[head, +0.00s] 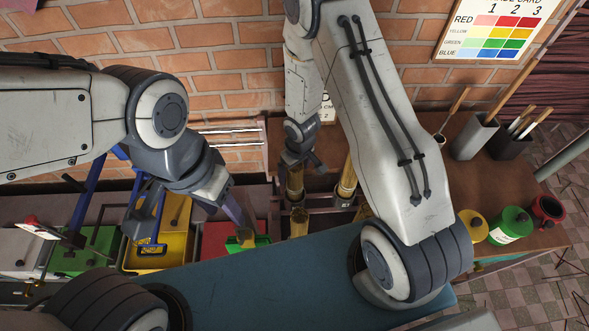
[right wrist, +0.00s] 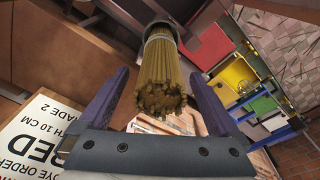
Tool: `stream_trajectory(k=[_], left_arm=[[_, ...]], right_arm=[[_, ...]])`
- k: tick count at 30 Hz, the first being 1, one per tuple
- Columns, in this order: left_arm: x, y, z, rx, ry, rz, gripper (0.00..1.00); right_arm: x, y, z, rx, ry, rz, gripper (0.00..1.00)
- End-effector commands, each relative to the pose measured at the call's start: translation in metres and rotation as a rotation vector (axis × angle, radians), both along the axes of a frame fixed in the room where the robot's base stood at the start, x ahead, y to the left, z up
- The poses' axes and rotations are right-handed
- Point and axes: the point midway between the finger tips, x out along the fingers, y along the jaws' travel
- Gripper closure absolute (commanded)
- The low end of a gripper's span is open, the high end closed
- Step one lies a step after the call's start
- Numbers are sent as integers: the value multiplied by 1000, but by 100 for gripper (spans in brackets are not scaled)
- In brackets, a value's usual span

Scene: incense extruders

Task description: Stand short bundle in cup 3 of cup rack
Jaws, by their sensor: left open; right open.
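A bundle of tan sticks (right wrist: 162,85) with a pale band fills the middle of the right wrist view, its stick ends towards the camera. Its far end is at a round metallic cup (right wrist: 160,30). My right gripper (right wrist: 155,95) is open, with one purple finger on each side of the bundle and gaps showing. In the head view this bundle (head: 295,185) stands upright below my right gripper (head: 299,163). Another golden bundle (head: 347,178) stands to its right, partly behind my arm. The rack's cup numbers are not readable.
Coloured trays, including yellow (head: 172,245) and green (head: 95,250), lie left. Yellow (head: 473,227), green (head: 510,226) and red (head: 546,211) jars stand right. A colour card (head: 495,30) hangs on the brick wall. A printed card (right wrist: 45,130) shows in the right wrist view.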

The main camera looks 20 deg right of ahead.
Motion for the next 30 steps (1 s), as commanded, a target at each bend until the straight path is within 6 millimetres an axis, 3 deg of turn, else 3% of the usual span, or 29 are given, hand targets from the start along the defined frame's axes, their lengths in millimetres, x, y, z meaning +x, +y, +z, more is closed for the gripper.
stream_trajectory(k=[16, 21, 30], left_arm=[[0, 0, 64, 0, 0, -5, 50], [0, 0, 74, 0, -1, -8, 50], [0, 0, 74, 0, -1, -8, 50]], right_arm=[[-9, -4, 89, 0, 0, 0, 2], [-11, -5, 102, -1, -1, 0, 2], [-11, -5, 104, 0, 0, 0, 2]])
